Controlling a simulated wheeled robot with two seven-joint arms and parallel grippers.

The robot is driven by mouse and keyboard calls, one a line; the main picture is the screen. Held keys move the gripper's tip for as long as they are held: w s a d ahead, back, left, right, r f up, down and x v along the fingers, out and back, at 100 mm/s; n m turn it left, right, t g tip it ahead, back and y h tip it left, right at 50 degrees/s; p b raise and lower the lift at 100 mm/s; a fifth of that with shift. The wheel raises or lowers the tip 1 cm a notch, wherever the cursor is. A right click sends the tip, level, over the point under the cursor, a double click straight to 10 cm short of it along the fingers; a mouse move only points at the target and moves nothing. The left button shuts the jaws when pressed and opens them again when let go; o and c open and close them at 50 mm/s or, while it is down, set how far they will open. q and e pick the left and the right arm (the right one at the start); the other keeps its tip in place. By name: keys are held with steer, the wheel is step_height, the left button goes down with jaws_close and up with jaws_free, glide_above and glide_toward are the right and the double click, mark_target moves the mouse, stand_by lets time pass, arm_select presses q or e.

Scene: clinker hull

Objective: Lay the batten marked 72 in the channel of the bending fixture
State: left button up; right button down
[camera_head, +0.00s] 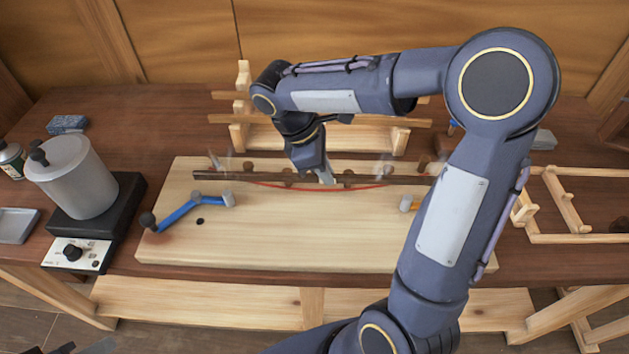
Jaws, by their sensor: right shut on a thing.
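A long, dark brown batten (235,176) runs straight across the back of the pale board of the bending fixture (280,240). My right gripper (327,178) points down at its middle and is shut on it. No mark 72 is readable. A red curved line (300,189) shows just in front of the batten, with pegs around it. I cannot tell whether the batten touches the board or hangs just above. My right arm hides the fixture's right part. Only a dark and grey piece, perhaps my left gripper (98,346), shows at the bottom left edge.
A blue lever arm (183,213) with a dark knob lies on the board's left. A grey pot (75,176) stands on a heater at the left. A wooden rack (240,120) with battens stands behind the fixture. Another wooden frame (575,238) is at the right.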

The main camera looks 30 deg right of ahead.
mark_target(321, 195)
steer(key=w+f, duration=0.1)
steer(key=w+a+f, duration=0.1)
steer(key=f, duration=0.1)
steer(key=shift+w+f, duration=0.1)
steer(key=shift+f, duration=1.45)
steer(key=shift+f, duration=0.15)
steer(key=c, duration=1.5)
jaws_free()
